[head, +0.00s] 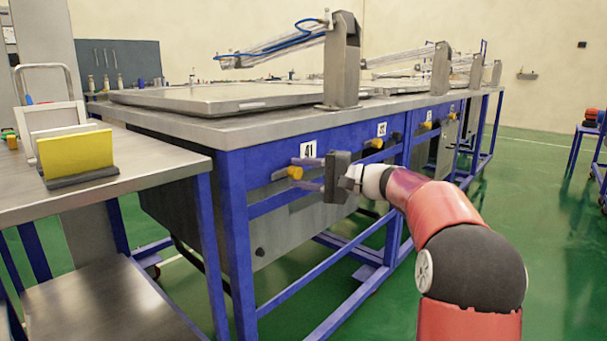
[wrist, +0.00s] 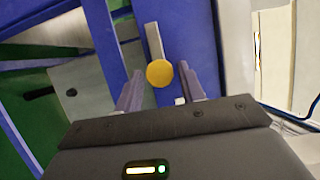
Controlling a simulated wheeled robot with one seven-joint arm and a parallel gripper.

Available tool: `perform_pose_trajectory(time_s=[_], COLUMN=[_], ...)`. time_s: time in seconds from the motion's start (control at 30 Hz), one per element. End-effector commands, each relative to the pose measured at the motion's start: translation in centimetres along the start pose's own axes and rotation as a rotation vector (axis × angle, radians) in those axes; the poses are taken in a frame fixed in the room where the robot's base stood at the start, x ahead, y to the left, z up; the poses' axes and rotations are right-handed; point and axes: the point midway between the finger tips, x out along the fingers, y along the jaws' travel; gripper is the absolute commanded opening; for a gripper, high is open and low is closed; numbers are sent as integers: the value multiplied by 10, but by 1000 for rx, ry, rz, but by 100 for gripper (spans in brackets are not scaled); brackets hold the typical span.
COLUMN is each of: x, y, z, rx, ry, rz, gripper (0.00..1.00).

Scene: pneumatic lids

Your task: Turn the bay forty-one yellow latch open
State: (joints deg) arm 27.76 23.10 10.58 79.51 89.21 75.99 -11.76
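The yellow latch (head: 295,172) of bay 41 is a round yellow knob on the blue front rail, just below the white "41" plate (head: 308,149). In the wrist view the yellow knob (wrist: 159,73) sits at the end of a grey lever (wrist: 154,42). My gripper (head: 309,174) is in front of the rail, its two purple-grey fingers pointing at the knob. In the wrist view my open gripper (wrist: 161,90) has one finger on each side of the knob, with gaps visible. I see no contact. How far the fingertips reach past the knob is hard to tell.
The steel worktop (head: 200,124) carries a flat lid with a pneumatic arm (head: 342,60). More yellow latches (head: 374,143) line the rail to the right. A side table (head: 150,178) at left holds a yellow panel (head: 78,155). The green floor (head: 560,200) at right is mostly clear.

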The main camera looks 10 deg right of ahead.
Motion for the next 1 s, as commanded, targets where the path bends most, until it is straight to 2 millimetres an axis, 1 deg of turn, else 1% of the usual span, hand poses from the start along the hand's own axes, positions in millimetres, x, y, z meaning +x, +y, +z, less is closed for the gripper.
perform_pose_trajectory(time_s=[0.03,0.07,0.37,0.47,0.7,0.8,0.9,1.0], x=[0,0,-2,-11,-53,-66,-75,-78], y=[0,0,0,0,0,0,0,0], z=[0,0,0,-1,-1,-1,0,0], rx=[0,-1,-2,-2,-1,-1,-1,-1], ry=[0,0,0,3,4,2,2,0], rz=[0,0,0,0,1,1,1,0], gripper=[46,49,49,49,49,49,49,49])
